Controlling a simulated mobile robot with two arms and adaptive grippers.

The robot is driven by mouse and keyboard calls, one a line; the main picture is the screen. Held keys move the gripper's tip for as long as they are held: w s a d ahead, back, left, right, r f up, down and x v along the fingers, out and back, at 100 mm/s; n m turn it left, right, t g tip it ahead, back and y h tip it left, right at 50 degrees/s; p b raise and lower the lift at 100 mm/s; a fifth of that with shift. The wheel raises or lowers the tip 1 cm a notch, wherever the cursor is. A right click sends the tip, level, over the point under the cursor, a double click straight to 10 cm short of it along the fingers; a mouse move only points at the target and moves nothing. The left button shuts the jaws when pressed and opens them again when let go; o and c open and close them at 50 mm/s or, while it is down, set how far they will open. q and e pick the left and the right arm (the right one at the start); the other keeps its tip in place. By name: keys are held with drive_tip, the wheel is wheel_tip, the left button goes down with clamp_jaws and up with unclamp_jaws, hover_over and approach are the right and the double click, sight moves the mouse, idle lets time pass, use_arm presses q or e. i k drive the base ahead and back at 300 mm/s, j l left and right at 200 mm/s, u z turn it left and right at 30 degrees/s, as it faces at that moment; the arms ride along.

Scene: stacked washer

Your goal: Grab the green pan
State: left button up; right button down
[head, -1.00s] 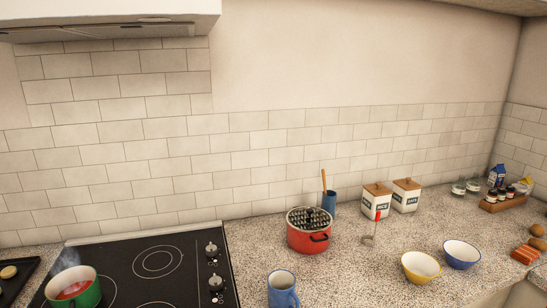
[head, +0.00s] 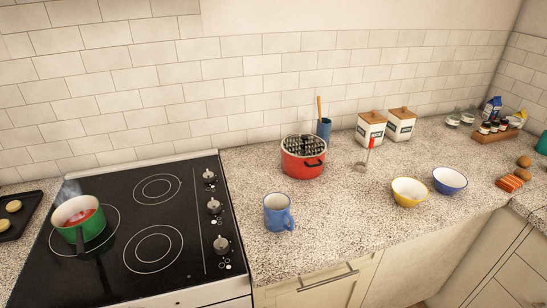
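The green pan (head: 95,231) stands upright on the front left burner of the black stove (head: 130,260). It has a pale inside, red contents and a dark handle pointing toward the front of the stove. Light steam or smoke rises from it. Neither of my grippers shows in the head view.
A dark tray (head: 14,222) with round food lies left of the stove. On the counter (head: 330,230) to the right are a blue mug (head: 278,213), a red pot (head: 303,166), a yellow bowl (head: 409,191) and a blue bowl (head: 449,180). Stove knobs (head: 214,206) line its right side.

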sight(81, 232)
drive_tip(key=u, duration=1.35)
